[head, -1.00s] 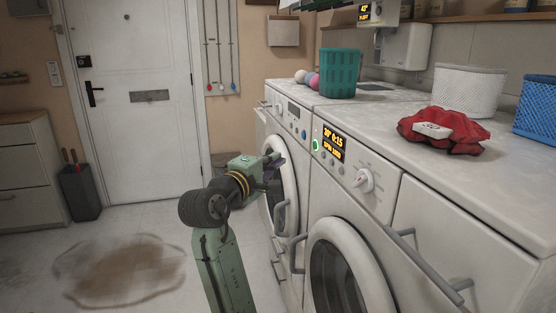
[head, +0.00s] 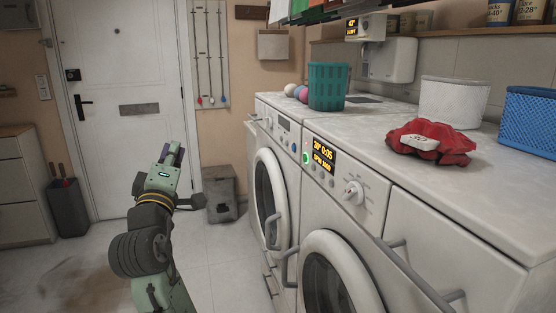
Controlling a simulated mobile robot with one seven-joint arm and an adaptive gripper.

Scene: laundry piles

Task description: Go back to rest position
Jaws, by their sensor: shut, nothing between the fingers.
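My gripper (head: 174,152) is at the left of the head view, in front of the white door. My green arm is raised and the gripper points away toward the door. Its dark fingers are together, with nothing between them. It is apart from the washing machines and touches nothing that I can see.
Two white front-loading machines stand at right; the nearer one has a lit display (head: 323,155). On top are a teal basket (head: 328,87), a red cloth (head: 447,140), a white basket (head: 453,101) and a blue basket (head: 530,121). A grey box (head: 221,195) stands on the floor.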

